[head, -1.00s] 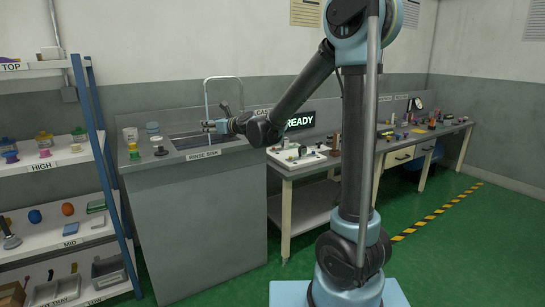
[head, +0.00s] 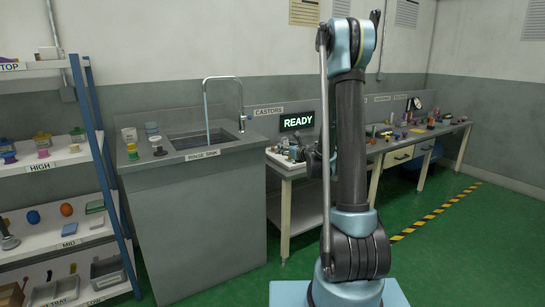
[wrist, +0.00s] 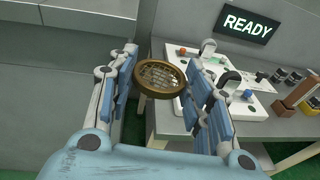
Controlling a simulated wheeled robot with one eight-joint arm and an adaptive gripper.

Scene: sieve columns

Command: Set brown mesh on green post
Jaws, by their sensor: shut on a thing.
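The brown mesh (wrist: 160,75) is a round sieve with a brown rim and a pale wire grid. In the wrist view it sits between the fingers of my gripper (wrist: 163,68), which is shut on it and holds it in front of the bench's near left corner. A white board (wrist: 258,104) with several small fittings in different colours lies to the right of the mesh. I cannot make out the green post with certainty among them. In the head view my arm hides the gripper and the mesh, and much of the board (head: 279,158).
A READY sign (head: 297,121) stands behind the board. The rinse sink counter (head: 195,220) with its tall tap (head: 207,105) is left of the bench. A loaded shelf (head: 60,165) is at far left. Brown and dark blocks (wrist: 300,90) stand right of the board.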

